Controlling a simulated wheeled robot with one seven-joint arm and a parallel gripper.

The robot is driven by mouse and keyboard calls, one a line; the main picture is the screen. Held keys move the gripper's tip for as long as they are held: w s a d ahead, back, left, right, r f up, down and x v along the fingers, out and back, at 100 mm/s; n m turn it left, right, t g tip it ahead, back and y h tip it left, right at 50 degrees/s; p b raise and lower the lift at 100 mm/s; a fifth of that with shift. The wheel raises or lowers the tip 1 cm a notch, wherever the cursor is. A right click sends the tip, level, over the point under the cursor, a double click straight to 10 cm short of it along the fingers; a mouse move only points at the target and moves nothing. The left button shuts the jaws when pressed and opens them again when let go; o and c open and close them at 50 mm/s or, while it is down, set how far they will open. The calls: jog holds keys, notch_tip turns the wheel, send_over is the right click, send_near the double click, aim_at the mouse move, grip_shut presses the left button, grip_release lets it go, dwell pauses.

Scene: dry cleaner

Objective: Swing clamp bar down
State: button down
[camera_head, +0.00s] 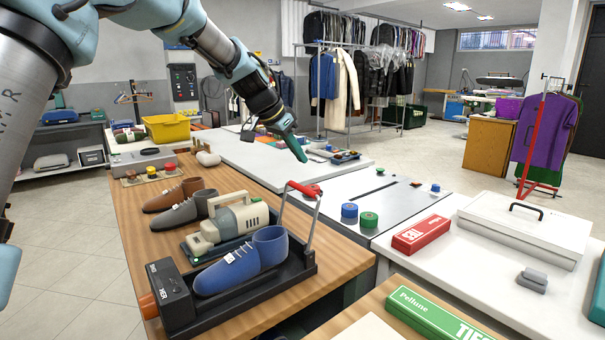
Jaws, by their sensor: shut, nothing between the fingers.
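The clamp bar (314,215) stands raised, nearly upright, at the right end of a black shoe fixture (178,292). Its top carries a red grip (303,188). A blue shoe (240,262) with pale laces and a small white tag sits in the fixture. My gripper (303,159) is shut and empty, pointing down just above the red grip. A small gap seems to lie between the fingertips and the grip.
A beige machine (232,221) and grey (184,211) and brown (172,194) shoes stand behind the fixture on the wooden bench (337,262). A green box (437,318) is in front.

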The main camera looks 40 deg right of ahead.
jog(key=f+p, duration=0.1)
jog(key=f, duration=0.1)
jog(key=d+f+p, duration=0.1)
jog(key=f+p, duration=0.1)
jog(key=f, duration=0.1)
jog(key=f+p, duration=0.2)
jog(key=shift+d+f, duration=0.2)
jog(key=shift+f, duration=0.1)
jog(key=shift+a+f+b, duration=0.1)
jog(key=shift+f+b, duration=0.1)
jog(key=shift+b, duration=0.45)
